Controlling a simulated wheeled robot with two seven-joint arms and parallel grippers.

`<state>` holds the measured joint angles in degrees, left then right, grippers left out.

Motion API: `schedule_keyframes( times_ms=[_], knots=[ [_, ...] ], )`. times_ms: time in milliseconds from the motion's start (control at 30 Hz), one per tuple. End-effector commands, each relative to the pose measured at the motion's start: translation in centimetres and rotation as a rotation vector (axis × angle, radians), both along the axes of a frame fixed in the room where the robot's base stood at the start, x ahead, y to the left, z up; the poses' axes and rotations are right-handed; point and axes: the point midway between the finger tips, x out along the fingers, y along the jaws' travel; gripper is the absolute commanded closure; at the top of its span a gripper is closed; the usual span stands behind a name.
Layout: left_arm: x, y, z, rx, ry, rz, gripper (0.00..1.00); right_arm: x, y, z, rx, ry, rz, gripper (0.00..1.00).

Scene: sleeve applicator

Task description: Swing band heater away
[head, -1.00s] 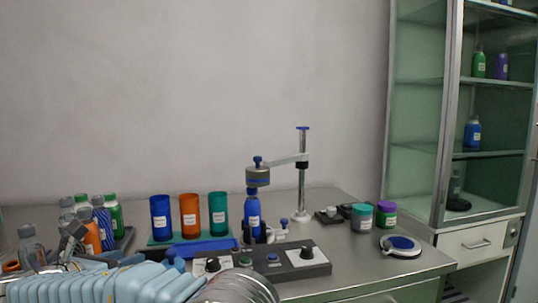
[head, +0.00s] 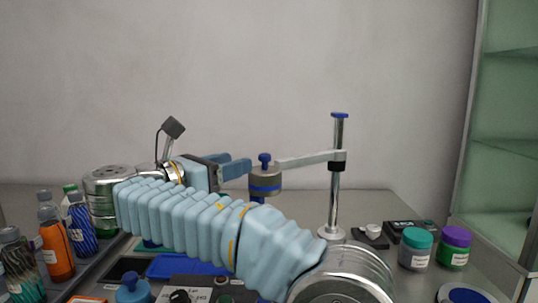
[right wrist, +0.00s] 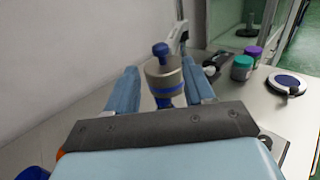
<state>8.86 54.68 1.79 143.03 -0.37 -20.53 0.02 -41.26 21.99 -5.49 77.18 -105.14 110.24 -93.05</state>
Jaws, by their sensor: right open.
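The band heater (head: 265,182) is a grey-beige ring with a blue stripe and a blue knob on top. It hangs on a pale swing arm (head: 308,160) from a chrome post (head: 337,190) with a blue cap. In the right wrist view the heater (right wrist: 164,78) lies ahead, in line with the gap between my fingers. My right gripper (head: 244,168) is open, its fingertips just left of the heater; I cannot tell whether they touch it. A blue bottle under the heater is mostly hidden by my right arm. My left gripper is not in view.
Jars with teal (head: 416,248) and purple (head: 455,247) lids stand right of the post. Several bottles, including an orange one (head: 56,250), stand at the left. A glass cabinet (head: 500,130) is at the right. My right arm covers much of the table's middle.

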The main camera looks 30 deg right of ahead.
Motion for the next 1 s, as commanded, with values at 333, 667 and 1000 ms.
schedule_keyframes(
  times_ms=[333, 667, 1000],
  knots=[
    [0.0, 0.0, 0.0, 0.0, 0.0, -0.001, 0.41, 2.1, -7.4, 0.0, 0.0, 0.001, -0.003, 0.47],
    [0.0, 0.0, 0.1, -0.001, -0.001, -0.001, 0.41, 2.8, -9.5, 0.0, 0.0, 0.0, 0.001, 0.47],
    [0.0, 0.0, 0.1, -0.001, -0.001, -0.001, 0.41, 2.8, -9.5, 0.0, 0.0, 0.0, 0.001, 0.7]
  ],
)
